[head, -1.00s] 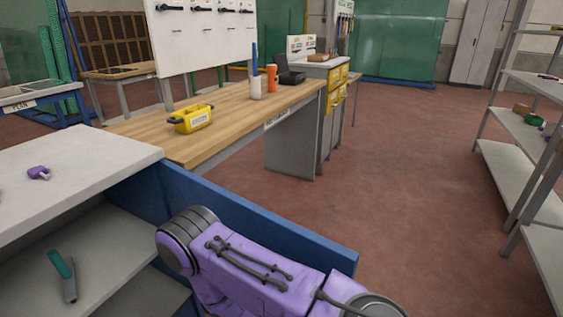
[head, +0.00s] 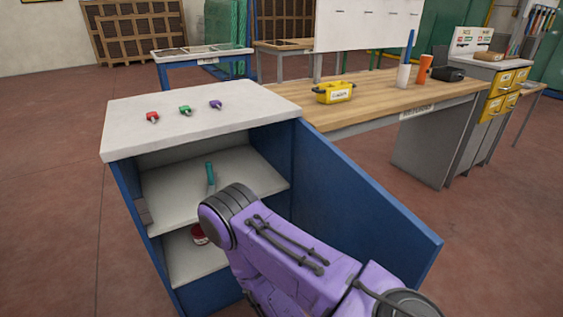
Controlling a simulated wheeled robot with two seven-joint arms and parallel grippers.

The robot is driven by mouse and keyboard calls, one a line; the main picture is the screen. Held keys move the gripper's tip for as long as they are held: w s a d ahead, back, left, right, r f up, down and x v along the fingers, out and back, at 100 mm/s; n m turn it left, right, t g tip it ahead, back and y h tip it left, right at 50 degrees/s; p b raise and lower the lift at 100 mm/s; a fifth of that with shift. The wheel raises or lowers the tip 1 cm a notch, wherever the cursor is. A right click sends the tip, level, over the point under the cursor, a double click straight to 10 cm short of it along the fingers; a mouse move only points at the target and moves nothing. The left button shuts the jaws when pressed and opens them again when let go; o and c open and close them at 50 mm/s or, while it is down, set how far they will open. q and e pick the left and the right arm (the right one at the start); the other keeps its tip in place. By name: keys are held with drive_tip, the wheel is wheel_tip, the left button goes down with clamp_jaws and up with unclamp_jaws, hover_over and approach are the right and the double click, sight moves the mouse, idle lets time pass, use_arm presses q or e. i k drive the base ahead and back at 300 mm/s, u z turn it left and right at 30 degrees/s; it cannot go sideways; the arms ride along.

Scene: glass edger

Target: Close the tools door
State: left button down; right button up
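The tools door (head: 375,205) is a blue panel, hinged at the right side of a blue cabinet with a pale top (head: 200,108). The door stands wide open, swung out toward the lower right. The open cabinet shows shelves (head: 245,172) with a teal-handled tool (head: 210,175) on the upper one and a red item (head: 199,235) on the lower one. My purple right arm reaches in front of the opening and covers part of the door and shelves. Neither gripper shows in the view, so contact with the door cannot be seen.
Red, green (head: 185,110) and purple small items lie on the cabinet top. A wooden workbench (head: 390,98) with a yellow caddy (head: 334,92) stands right behind the door. Open floor (head: 55,190) lies left of the cabinet and to the right of the door.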

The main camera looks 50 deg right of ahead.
sight(335, 202)
drive_tip(key=u, duration=1.05)
drive_tip(key=k, duration=1.75)
drive_tip(key=z, duration=1.85)
drive_tip(key=i, duration=0.95)
drive_tip(key=u, duration=0.05)
